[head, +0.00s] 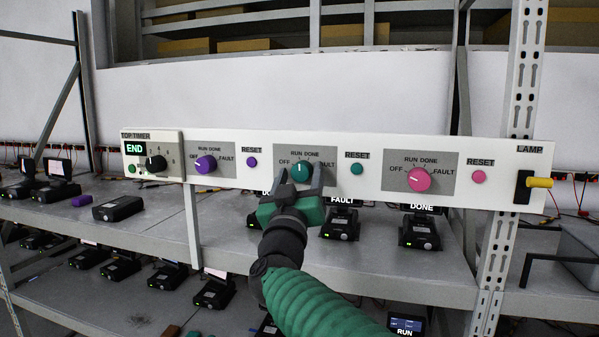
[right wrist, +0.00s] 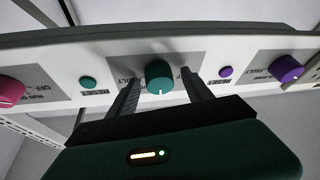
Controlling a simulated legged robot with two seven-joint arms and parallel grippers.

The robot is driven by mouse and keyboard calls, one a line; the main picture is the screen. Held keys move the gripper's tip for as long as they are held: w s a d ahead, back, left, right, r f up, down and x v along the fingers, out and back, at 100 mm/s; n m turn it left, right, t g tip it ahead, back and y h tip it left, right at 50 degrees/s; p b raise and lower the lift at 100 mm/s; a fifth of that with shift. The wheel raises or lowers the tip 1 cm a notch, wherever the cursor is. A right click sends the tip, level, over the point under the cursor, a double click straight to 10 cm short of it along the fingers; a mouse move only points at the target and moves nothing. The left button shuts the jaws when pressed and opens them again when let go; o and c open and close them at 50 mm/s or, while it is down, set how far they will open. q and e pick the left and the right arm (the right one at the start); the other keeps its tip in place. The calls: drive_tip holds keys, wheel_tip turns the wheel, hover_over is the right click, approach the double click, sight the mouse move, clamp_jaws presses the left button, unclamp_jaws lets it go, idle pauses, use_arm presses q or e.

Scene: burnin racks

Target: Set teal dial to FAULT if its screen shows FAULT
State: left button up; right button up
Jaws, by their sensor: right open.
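The teal dial (head: 304,171) is on the white panel, between OFF and FAULT labels. Its white mark points roughly up, toward RUN and DONE; I cannot tell which. My right gripper (head: 299,184) is open in front of it, with one finger on each side. In the right wrist view, the teal dial (right wrist: 159,77) sits between the open fingers of the right gripper (right wrist: 160,88), and no grip on it shows. A screen reading FAULT (head: 342,201) stands below the teal RESET button (head: 357,169). Another screen (head: 264,192), partly hidden by my gripper, begins with "DO". My left gripper is out of view.
A purple dial (head: 206,164) is left of the teal one and a pink dial (head: 419,179) is right. A screen reading DONE (head: 421,207) stands below the pink dial. A timer (head: 135,149) shows END. A lamp switch (head: 538,183) is at the panel's right end.

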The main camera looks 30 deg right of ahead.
drive_tip(key=shift+a, duration=0.1)
clamp_jaws()
drive_tip(key=shift+m, duration=0.4)
drive_tip(key=m+g+h+b, duration=0.1)
drive_tip(key=m, duration=0.1)
drive_tip(key=shift+f+m, duration=0.1)
drive_tip(key=shift+m, duration=0.2)
drive_tip(key=m+g+h, duration=0.1)
drive_tip(key=m, duration=0.1)
drive_tip(key=m+g+h, duration=0.1)
drive_tip(key=m, duration=0.2)
drive_tip(key=shift+a+m+b, duration=0.1)
drive_tip(key=shift+m+b, duration=0.2)
drive_tip(key=m+g, duration=0.1)
drive_tip(key=m, duration=0.1)
drive_tip(key=m+g+h, duration=0.1)
drive_tip(key=m+g, duration=0.1)
drive_tip(key=m, duration=0.1)
drive_tip(key=shift+w, duration=0.15)
drive_tip(key=m+g+p, duration=0.1)
drive_tip(key=m+g, duration=0.1)
drive_tip(key=m, duration=0.3)
drive_tip(key=shift+m, duration=0.3)
drive_tip(key=shift+m+g, duration=0.3)
drive_tip(key=shift+g, duration=0.1)
